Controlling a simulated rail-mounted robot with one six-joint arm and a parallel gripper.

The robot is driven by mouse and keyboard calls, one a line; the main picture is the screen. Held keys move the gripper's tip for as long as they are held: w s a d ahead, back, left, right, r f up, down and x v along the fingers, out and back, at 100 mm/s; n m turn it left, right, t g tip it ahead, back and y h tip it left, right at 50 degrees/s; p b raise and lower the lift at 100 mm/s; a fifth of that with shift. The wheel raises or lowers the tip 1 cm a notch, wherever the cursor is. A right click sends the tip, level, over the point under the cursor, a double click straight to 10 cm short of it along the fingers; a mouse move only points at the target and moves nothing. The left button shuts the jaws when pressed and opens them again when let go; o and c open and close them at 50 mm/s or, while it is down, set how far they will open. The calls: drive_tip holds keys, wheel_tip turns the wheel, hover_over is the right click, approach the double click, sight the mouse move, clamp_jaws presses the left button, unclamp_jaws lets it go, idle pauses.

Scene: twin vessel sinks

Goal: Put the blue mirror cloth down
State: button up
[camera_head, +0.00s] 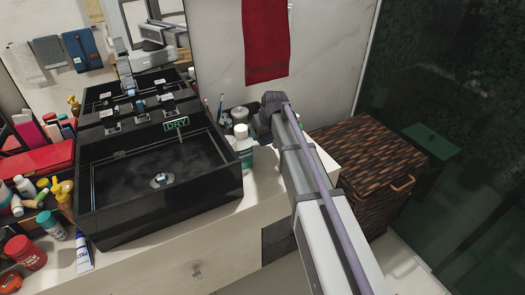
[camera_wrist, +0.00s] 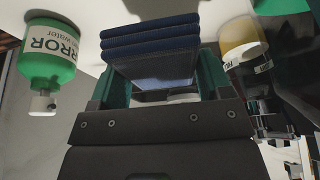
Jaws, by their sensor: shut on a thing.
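The blue mirror cloth (camera_wrist: 150,32) shows in the wrist view as a neat stack of dark blue folds. It lies between the green fingers of my gripper (camera_wrist: 157,68), which is shut on it. A pale counter-like surface shows right beside the folds; I cannot tell whether the cloth touches it. In the head view my arm reaches over the right end of the counter (camera_head: 262,187), and its wrist (camera_head: 272,108) hides the fingers and the cloth.
A white bottle (camera_head: 244,148) stands beside the black sink (camera_head: 160,235). A wicker hamper (camera_head: 365,165) stands to the right; toiletries crowd the left.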

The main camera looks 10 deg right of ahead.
sight(263, 149)
wheel_tip(263, 149, down, 7)
drive_tip(key=b, duration=0.4)
drive_tip(key=shift+r+b, duration=0.2)
drive_tip(key=shift+b, duration=0.1)
drive_tip(key=shift+r, duration=0.25)
drive_tip(key=shift+f, duration=0.2)
drive_tip(key=o, duration=0.8)
drive_tip(key=p+v, duration=1.1)
drive_tip(key=v, duration=0.1)
drive_tip(key=shift+s+r+p, duration=0.2)
drive_tip(key=shift+s+p, duration=0.05)
drive_tip(key=shift+p, duration=0.05)
drive_tip(key=s+m+g, duration=0.1)
drive_tip(key=s, duration=0.7)
drive_tip(key=s+f+m+g, duration=0.1)
drive_tip(key=s, duration=0.8)
drive_tip(key=s+a+m+g+h, duration=0.1)
drive_tip(key=s+g, duration=0.1)
drive_tip(key=s, duration=0.6)
drive_tip(key=shift+s+f, duration=0.2)
drive_tip(key=shift+s, duration=0.15)
drive_tip(key=shift+r, duration=0.1)
